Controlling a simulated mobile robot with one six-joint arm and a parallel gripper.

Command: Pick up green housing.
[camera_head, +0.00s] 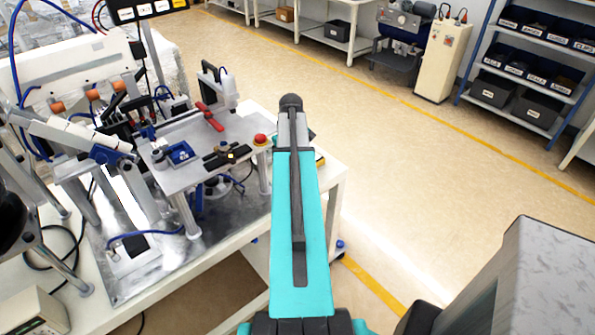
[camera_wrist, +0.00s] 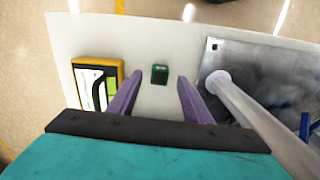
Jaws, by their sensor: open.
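The green housing (camera_wrist: 159,74) is a small dark green block lying on the white table top (camera_wrist: 152,32) in the wrist view. It sits between and beyond the two purple fingers of my gripper (camera_wrist: 155,95). The fingers are apart, with nothing between their tips that they touch. In the head view my teal arm reaches toward the table, and the green housing and the fingers cannot be made out there.
A yellow and black device (camera_wrist: 97,84) lies left of the housing. A metal plate (camera_wrist: 262,75) with a pale round post (camera_wrist: 222,84) stands close on the right. In the head view, a fixture with a red button (camera_head: 261,139) stands on the table; open floor lies right.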

